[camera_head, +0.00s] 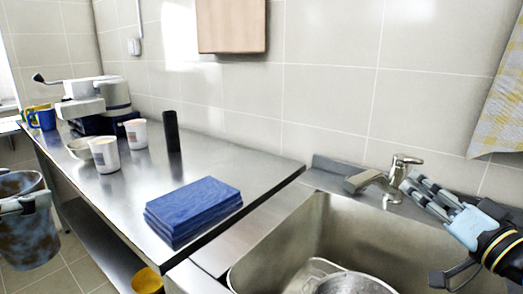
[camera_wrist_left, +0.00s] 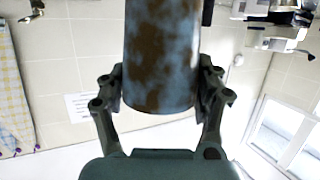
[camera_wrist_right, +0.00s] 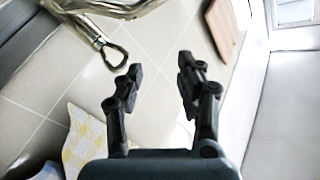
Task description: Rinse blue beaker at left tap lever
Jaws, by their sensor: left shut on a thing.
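The blue beaker (camera_head: 26,225) shows brown stains over blue in the head view, low at the left edge. My left gripper (camera_head: 18,205) is shut on it, and the beaker also fills the top middle of the left wrist view (camera_wrist_left: 162,55). It is held in the air in front of the counter, far from the sink. The tap (camera_head: 385,180) stands at the sink's back edge, with its lever on top. My right gripper (camera_head: 425,195) is just right of the tap, its fingers apart and empty. In the right wrist view the tap's looped lever (camera_wrist_right: 113,54) lies left of the open fingers (camera_wrist_right: 157,85).
The sink (camera_head: 250,265) holds a metal pot (camera_head: 352,284). The steel counter (camera_head: 120,200) carries folded blue cloths (camera_head: 193,208), a black cylinder (camera_head: 171,131), white cups (camera_head: 104,155), a bowl (camera_head: 79,149) and a machine (camera_head: 95,100). A checked towel (camera_head: 502,105) hangs at the right.

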